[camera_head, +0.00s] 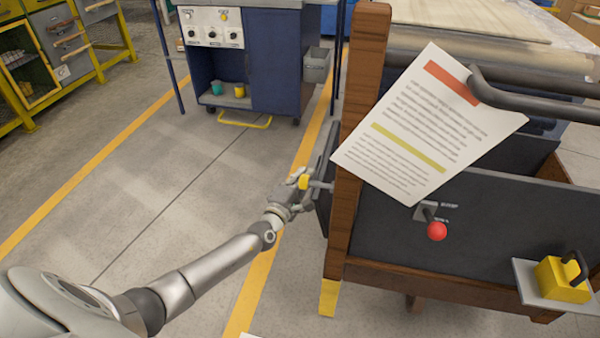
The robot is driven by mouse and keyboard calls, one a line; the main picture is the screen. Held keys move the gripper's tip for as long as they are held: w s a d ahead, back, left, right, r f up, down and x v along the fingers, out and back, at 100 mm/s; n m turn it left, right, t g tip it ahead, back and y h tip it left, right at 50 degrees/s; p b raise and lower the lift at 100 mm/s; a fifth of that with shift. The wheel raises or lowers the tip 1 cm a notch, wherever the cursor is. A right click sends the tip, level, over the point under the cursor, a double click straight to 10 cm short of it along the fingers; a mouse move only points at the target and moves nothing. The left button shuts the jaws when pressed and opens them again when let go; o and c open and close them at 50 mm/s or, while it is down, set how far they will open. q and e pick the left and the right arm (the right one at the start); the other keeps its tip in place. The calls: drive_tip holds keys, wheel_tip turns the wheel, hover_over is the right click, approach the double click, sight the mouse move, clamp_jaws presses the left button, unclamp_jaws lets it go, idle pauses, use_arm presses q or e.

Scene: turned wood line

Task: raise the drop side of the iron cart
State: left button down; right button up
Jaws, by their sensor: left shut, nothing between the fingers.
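The cart (440,283) stands at the right, with dark panels set in a brown wooden frame. A tall wooden post (362,90) marks its near left corner. A dark panel edge (325,180) shows just left of this post, and most of that panel is hidden behind it. I cannot tell for sure whether it is the drop side. My left gripper (306,183) is shut beside this panel edge with nothing held. I cannot tell whether it touches the panel. A lever with a red knob (437,231) sits on the front panel. My right gripper is not in view.
A printed sheet (425,125) hangs over the cart's upper front. A dark bar (530,96) crosses at the right. A yellow block (563,279) sits on a grey plate at the cart's lower right. A blue workstation (275,60) stands behind. The floor at left is clear.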

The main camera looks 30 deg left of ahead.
use_arm(q)
drive_tip(key=shift+w+d+r+p, duration=0.15)
drive_tip(key=shift+d+r+p, duration=0.1)
drive_tip(key=shift+d+p, duration=0.25)
drive_tip(key=shift+w+d+r+p, duration=0.1)
drive_tip(key=shift+d+r+p, duration=0.1)
drive_tip(key=shift+d+p, duration=0.2)
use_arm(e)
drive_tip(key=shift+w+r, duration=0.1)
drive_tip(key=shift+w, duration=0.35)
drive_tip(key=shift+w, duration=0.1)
